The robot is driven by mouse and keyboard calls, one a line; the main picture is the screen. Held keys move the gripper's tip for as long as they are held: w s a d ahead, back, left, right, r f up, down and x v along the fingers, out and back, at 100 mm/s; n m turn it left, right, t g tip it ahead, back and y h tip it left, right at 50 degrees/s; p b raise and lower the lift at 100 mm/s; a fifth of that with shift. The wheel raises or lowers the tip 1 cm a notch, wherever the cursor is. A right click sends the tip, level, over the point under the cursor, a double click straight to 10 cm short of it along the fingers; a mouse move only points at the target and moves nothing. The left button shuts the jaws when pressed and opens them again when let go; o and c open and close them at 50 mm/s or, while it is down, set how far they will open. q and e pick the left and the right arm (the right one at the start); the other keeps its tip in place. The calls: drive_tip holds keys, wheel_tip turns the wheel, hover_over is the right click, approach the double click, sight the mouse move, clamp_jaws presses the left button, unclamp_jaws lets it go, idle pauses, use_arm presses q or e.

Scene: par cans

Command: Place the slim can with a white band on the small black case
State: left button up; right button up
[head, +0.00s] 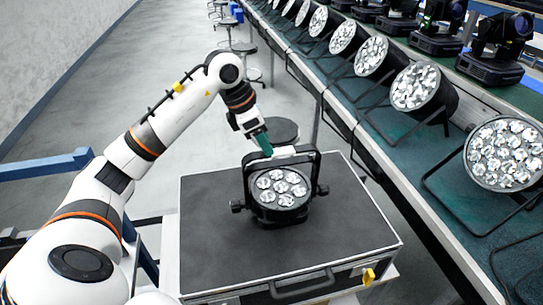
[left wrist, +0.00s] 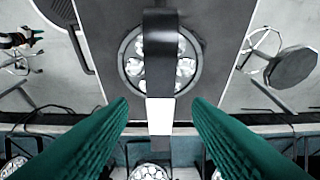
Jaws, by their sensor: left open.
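The slim can (head: 281,190) is black with a clear-lensed face, and its yoke carries a white band (head: 290,153). It stands on the black case (head: 215,240), around the middle of the lid. My left gripper (head: 264,146) is just above the yoke's top, at its left part. In the left wrist view, the open green fingers (left wrist: 160,108) lie on either side of the white band (left wrist: 160,115), with gaps to both. The can's face (left wrist: 185,68) shows beyond. What looks like my right gripper (left wrist: 22,40) is small at the upper left of that view.
A long bench (head: 350,115) with a row of larger par cans (head: 420,88) and moving heads runs along the right side. Black stools (head: 281,131) stand behind the case. The lid is bare around the can.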

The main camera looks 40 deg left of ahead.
use_arm(q)
drive_tip(key=shift+v, duration=2.2)
